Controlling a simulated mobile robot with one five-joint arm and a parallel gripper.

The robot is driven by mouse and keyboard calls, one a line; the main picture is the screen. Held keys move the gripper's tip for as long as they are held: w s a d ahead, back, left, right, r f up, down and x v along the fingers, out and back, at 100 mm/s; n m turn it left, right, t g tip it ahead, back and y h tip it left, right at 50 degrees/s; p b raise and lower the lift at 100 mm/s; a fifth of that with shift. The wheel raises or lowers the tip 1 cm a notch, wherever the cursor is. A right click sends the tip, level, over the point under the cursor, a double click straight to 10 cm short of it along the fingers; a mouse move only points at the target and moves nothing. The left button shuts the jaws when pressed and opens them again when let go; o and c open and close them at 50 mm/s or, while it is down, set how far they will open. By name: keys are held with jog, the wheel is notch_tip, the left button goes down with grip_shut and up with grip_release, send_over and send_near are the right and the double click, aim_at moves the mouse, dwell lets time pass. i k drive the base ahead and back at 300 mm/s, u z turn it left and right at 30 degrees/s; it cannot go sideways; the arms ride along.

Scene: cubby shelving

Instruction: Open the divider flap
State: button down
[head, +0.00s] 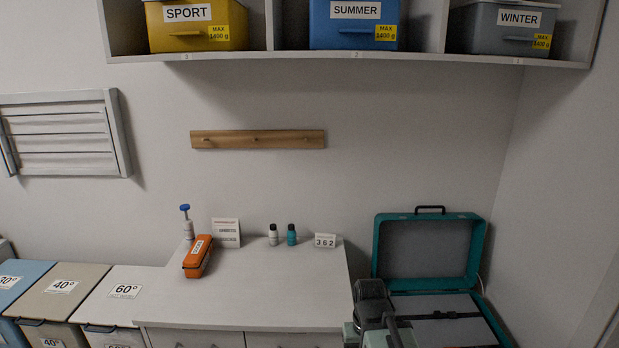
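A teal suitcase (379,248) stands open at the lower right, its lid upright against the wall side. A grey divider flap (468,331) lies flat over the suitcase's lower half, with a dark strip or pull (440,316) on it. My arm's dark end, with my gripper (385,308), is at the left front of the suitcase and overlaps its left edge in the picture. The fingers cannot be made out, and contact with the flap cannot be told. The suitcase's front edge is cut off by the frame.
A counter (270,300) left of the suitcase holds an orange case (198,257), a pump bottle (187,226), two small bottles and cards. Laundry bins (120,300) stand farther left. A cubby shelf (430,57) with labelled boxes hangs above. A wall rises right of the suitcase.

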aim_at(464, 326)
jog(key=z, duration=0.5)
jog(key=k, duration=1)
jog(key=u, duration=0.55)
jog(key=i, duration=1.5)
jog(key=z, duration=0.05)
